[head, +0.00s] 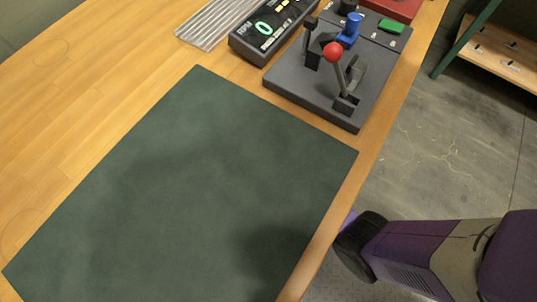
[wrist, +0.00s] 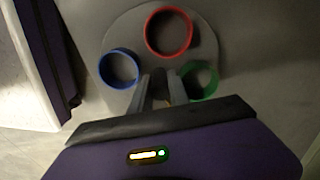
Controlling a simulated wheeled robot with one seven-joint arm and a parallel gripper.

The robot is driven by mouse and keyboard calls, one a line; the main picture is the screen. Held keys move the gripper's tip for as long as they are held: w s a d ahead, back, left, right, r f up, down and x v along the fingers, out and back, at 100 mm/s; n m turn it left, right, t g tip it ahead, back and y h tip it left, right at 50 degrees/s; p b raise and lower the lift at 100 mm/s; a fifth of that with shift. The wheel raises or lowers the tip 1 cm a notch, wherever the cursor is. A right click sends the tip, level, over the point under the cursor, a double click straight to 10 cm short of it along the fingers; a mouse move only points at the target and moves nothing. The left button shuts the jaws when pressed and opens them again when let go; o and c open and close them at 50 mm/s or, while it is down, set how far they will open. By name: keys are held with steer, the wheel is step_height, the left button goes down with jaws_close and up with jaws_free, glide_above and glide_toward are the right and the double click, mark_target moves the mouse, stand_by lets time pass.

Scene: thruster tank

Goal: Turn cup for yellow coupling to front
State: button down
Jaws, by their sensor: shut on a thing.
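In the wrist view, a light grey round plate (wrist: 205,40) carries a red ring-shaped cup (wrist: 169,53) at the top, a blue one (wrist: 103,74) at the left and a green one (wrist: 213,88) at the right. My gripper (wrist: 161,75) points in over the plate between the blue and green cups. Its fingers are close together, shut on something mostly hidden. A small yellow-orange sliver shows between the fingers near their base; I cannot tell what it belongs to. The head view shows neither the plate nor my gripper's fingers.
In the head view, a wooden table (head: 110,75) bears a bare dark green mat (head: 190,190), a control box with a red-knobbed lever (head: 334,53), a black device with a green ring (head: 262,29) and a ribbed clear tray (head: 212,22). Open floor lies to the right.

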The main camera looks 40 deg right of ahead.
steer(key=shift+m, duration=0.3)
steer(key=shift+m+p, duration=0.45)
steer(key=shift+m, duration=1.65)
steer(key=c, duration=1.4)
jaws_free()
steer(key=shift+o, duration=0.2)
step_height(320, 180, up, 9)
steer(key=p, duration=0.9)
